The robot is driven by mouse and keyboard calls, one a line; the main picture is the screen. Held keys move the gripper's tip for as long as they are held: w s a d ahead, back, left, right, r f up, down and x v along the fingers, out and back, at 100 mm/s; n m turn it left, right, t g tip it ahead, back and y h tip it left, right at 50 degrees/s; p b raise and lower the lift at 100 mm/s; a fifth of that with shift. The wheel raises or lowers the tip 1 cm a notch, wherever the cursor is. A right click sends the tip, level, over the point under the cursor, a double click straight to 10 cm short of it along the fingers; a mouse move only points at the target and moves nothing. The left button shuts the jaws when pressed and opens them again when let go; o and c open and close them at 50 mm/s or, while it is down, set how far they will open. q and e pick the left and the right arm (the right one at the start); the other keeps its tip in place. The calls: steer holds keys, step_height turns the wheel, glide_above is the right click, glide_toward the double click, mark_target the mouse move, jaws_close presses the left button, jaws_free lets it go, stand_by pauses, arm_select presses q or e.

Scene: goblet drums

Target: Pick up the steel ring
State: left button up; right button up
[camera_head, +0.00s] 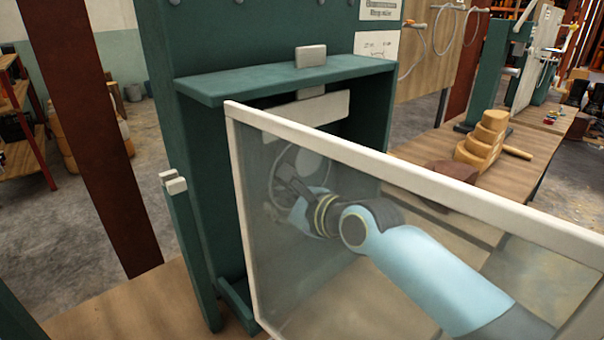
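A thin grey ring (272,172), which looks like the steel ring, is inside the green press-like machine (158,120), seen through a clear guard panel. Its right part is partly covered by my gripper and a pale round part. My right gripper (285,188) is at the ring's lower front, its dark fingers overlapping the ring in the picture. Through the panel I cannot tell whether the fingers touch it or are closed on it. My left gripper is not in view.
The white-framed clear guard panel (400,178) stands between the camera and my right arm. Thin hoops (447,28) hang on a wooden board (428,70) behind. Stacked tan wooden rounds (482,145) sit on the bench (535,140) at right. A green post (187,240) stands at left.

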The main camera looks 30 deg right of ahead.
jaws_close()
stand_by(0.3)
steer(key=shift+r, duration=0.45)
steer(key=s+f+p+v, duration=0.1)
steer(key=f+p+v, duration=0.1)
steer(key=v, duration=1.5)
steer(key=shift+s+d+f+p, duration=0.2)
steer(key=shift+s+f+p, duration=0.25)
steer(key=shift+f, duration=0.2)
